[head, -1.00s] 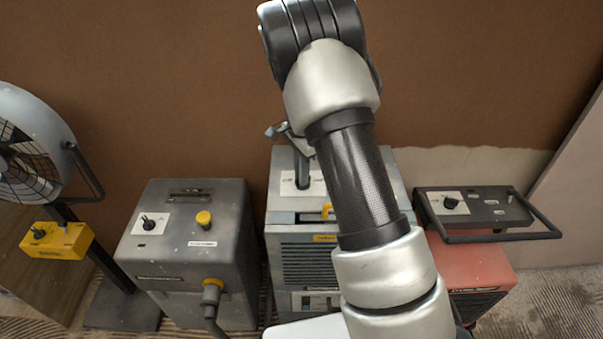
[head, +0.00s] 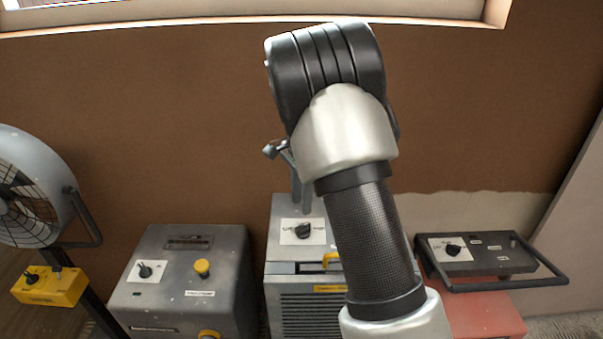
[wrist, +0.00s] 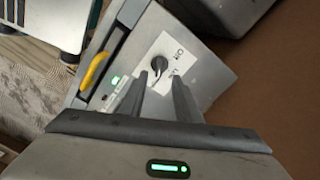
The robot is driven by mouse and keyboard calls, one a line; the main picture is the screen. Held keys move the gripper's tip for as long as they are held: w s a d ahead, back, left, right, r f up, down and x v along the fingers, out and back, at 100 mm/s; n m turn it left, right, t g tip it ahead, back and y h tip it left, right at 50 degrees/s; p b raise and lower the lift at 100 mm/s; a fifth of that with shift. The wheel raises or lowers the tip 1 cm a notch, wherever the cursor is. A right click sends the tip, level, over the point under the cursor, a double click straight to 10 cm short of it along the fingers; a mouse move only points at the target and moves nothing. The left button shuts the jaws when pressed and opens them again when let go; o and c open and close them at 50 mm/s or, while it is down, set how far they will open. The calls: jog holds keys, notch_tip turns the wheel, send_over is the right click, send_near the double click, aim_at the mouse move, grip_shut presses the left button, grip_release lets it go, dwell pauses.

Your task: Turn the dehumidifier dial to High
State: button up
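The dehumidifier (head: 312,297) is the grey middle machine with a louvred front. Its black dial (head: 303,231) sits on a white label plate on the top. In the wrist view the dial (wrist: 157,62) stands just beyond the fingertips, with label words too small to read surely. I cannot tell which mark its pointer meets. My gripper (head: 301,208) is above and behind the dial, apart from it. In the wrist view my gripper (wrist: 160,76) has its two fingers apart with nothing between them. My arm hides the machine's right side.
A grey box with a yellow knob (head: 202,268) stands left, beside a fan (head: 32,195) with a yellow control box (head: 48,287). A red machine (head: 485,312) with a black handle frame stands right. The dehumidifier has a yellow handle (wrist: 95,70) and a green light (wrist: 115,80).

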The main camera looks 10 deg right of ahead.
notch_tip(320, 180, up, 9)
dwell(0.4)
jog(key=s+r+n+t+y+p, duration=0.15)
jog(key=s+r+n, duration=0.45)
jog(key=s+r, duration=0.65)
jog(key=s+n+t+h+p, duration=0.1)
jog(key=s+n+t, duration=0.3)
jog(key=s, duration=1.3)
jog(key=n, duration=0.4)
jog(key=shift+s+d+p, duration=0.15)
jog(key=shift+p, duration=0.2)
